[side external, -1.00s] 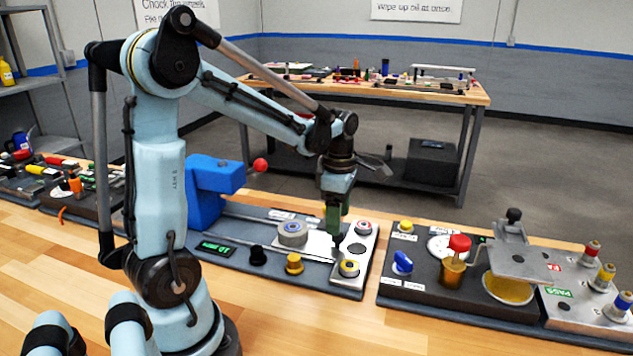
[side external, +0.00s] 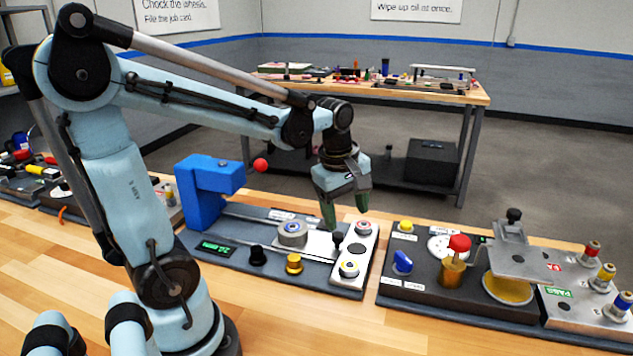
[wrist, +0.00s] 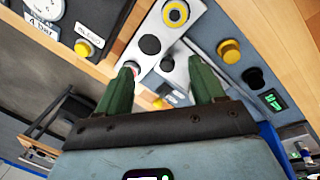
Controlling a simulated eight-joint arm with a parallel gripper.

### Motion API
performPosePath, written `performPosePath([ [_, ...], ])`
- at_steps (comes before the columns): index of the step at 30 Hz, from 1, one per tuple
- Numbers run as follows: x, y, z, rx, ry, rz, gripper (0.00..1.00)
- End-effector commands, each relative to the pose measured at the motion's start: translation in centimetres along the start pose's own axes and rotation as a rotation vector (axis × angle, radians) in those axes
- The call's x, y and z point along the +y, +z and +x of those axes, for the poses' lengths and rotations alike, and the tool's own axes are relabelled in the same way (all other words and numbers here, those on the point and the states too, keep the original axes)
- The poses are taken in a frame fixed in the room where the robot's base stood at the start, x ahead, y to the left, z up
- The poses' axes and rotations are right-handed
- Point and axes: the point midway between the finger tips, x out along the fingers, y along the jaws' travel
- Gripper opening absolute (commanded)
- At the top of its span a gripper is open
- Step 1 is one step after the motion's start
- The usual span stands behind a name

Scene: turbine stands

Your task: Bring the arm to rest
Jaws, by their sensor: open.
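My gripper (side external: 345,216) is open and empty, hanging above the middle stand (side external: 220,258). Its two green fingers point down and stand apart. A small black knob (side external: 338,238) is just below the fingers, clear of them. In the wrist view, the open gripper (wrist: 163,70) has nothing between its fingertips, with the silver panel behind it. My arm is raised and bent, with its forearm reaching across to the stand.
The middle stand carries a blue bracket (side external: 200,190), a red ball (side external: 261,164), a grey round part (side external: 292,232), a yellow knob (side external: 294,262) and a silver panel (side external: 352,262). A second stand (side external: 425,285) is at right. Bare wooden bench (side external: 300,325) lies in front.

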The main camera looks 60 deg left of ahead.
Motion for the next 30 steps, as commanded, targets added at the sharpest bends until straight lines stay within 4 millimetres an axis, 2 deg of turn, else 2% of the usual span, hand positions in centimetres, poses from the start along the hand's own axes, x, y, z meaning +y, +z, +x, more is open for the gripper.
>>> performPosePath([
  [9, -2.2, 4.8, -1.8, 0.088, 0.224, 0.856, 0.68],
  [15, -3.4, 6.9, -2.1, 0.202, 0.333, 1.315, 0.68],
  [21, -4.0, 8.0, -2.1, 0.282, 0.382, 1.550, 0.68],
  [30, -4.0, 8.1, -2.2, 0.297, 0.388, 1.588, 0.68],
])
